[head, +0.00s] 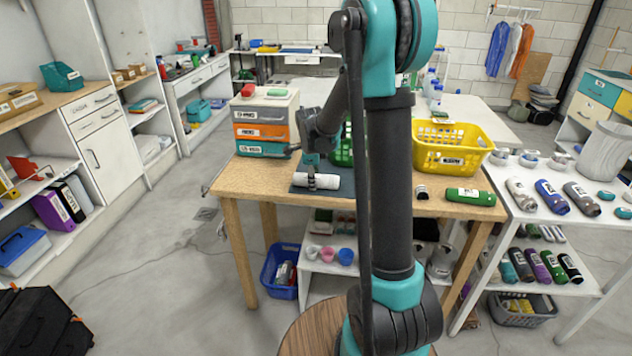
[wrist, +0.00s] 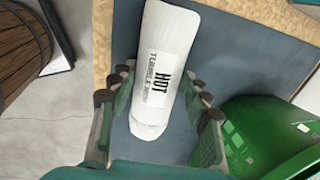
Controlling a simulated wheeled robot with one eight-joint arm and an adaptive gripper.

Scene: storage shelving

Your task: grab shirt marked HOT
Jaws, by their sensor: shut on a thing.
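A white rolled shirt (wrist: 168,60) with a label reading HOT lies between the fingers of my gripper (wrist: 158,95) in the wrist view. The fingers are shut on it, one on each side. In the head view, the white roll (head: 322,181) is at my gripper (head: 312,181), over a dark blue-grey mat (head: 345,178) on the wooden table. I cannot tell whether the roll touches the mat. My arm hides part of the table behind it.
A green basket (wrist: 250,130) stands close to the right finger. A yellow basket (head: 455,147) and a green roll (head: 470,196) are on the table's right. Stacked drawers (head: 264,125) stand at the table's left. A white shelf (head: 560,215) with several rolls is at the right.

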